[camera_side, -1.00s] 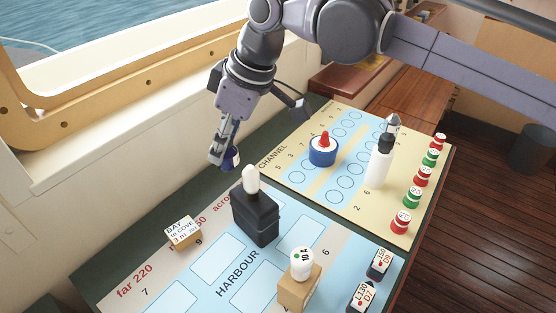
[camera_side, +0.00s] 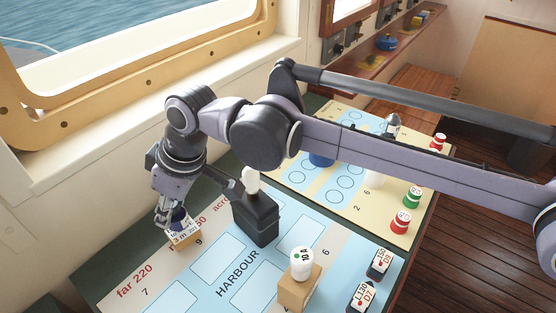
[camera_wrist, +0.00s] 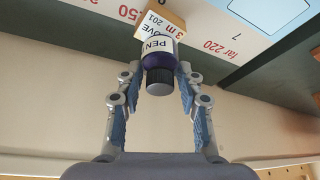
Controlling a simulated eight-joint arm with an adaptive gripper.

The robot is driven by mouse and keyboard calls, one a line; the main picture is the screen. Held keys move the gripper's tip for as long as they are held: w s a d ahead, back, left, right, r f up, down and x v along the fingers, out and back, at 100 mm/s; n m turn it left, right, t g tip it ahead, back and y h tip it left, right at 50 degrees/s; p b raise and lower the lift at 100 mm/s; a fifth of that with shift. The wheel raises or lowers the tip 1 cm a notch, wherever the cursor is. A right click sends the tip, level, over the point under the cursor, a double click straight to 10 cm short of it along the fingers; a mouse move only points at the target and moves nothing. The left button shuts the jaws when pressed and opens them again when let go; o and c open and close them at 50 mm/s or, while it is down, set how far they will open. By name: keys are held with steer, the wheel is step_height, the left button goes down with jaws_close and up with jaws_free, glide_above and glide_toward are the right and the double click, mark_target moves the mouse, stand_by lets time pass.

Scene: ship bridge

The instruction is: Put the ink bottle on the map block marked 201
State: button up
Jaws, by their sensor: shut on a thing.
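The ink bottle (camera_wrist: 168,62) is dark purple with a black cap and a white label reading "PEN". My gripper (camera_wrist: 158,74) is shut on it, one finger on each side. In the side view the ink bottle (camera_side: 180,217) is partly hidden by my gripper (camera_side: 172,217). The map block (camera_side: 184,241) is a small wooden block with a white label on the chart's far left edge; "201" shows on it in the wrist view (camera_wrist: 171,15). The bottle is right over the block, covering part of its label; I cannot tell whether they touch.
A black block with a white-topped piece (camera_side: 256,215) stands close to the right of my gripper. A wooden block with a white bottle (camera_side: 301,264) stands nearer the front. Several red and green pieces line the right edge. The window wall (camera_side: 100,190) is close on the left.

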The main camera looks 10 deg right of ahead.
steer(key=shift+f, duration=0.8)
steer(key=o, duration=1.2)
steer(key=shift+f, duration=0.15)
